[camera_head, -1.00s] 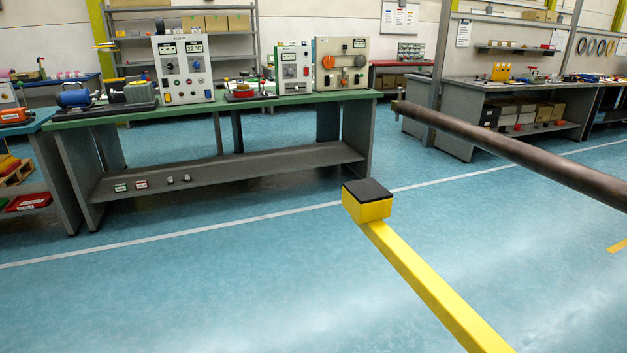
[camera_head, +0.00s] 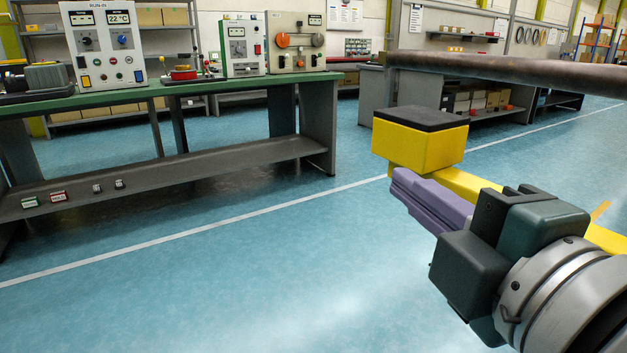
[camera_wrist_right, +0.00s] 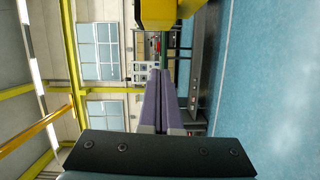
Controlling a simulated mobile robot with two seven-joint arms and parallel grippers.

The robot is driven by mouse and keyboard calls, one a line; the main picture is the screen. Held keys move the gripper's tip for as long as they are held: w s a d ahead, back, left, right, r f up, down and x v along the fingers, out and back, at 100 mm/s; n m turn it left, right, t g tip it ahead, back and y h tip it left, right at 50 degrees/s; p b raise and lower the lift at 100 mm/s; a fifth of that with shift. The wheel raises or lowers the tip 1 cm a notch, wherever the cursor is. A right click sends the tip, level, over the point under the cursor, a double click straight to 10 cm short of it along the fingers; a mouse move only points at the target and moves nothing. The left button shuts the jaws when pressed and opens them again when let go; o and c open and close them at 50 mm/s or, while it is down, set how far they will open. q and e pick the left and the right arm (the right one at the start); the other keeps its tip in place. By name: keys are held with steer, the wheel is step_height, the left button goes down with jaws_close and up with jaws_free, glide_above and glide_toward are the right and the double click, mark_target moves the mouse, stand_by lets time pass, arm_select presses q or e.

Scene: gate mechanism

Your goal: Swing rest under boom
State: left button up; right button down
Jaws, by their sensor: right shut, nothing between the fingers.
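The rest is a yellow arm (camera_head: 480,187) ending in a yellow block with a black pad (camera_head: 420,143). The block also shows at the top of the right wrist view (camera_wrist_right: 158,15). The boom (camera_head: 510,70), a dark brown bar, runs across the upper right, above and behind the block in the picture. My right gripper (camera_head: 400,185) has purple fingers, shut and empty, pointing left along the near side of the yellow arm just below the block. Whether the fingers touch the arm is unclear. The fingers also show in the right wrist view (camera_wrist_right: 158,85). My left gripper is out of view.
A green-topped bench (camera_head: 170,95) with control boxes stands at the back left. A grey workbench (camera_head: 375,90) is behind the boom. The blue floor (camera_head: 230,290) at the front left is clear, with a white line across it.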

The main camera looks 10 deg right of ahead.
mark_target(381, 148)
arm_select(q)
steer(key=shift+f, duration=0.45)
arm_select(e)
steer(key=shift+w+a+f+n+y, duration=0.15)
steer(key=shift+a+n+y, duration=0.15)
steer(key=shift+a+n, duration=0.25)
steer(key=shift+d, duration=0.1)
steer(key=w, duration=0.3)
steer(key=w+d, duration=0.1)
steer(key=w, duration=0.3)
steer(key=w+d, duration=0.1)
steer(key=w, duration=0.3)
steer(key=shift+b, duration=0.4)
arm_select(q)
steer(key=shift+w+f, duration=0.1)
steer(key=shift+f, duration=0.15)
arm_select(e)
steer(key=shift+w+d, duration=0.2)
steer(key=shift+d, duration=0.2)
steer(key=shift+d, duration=0.1)
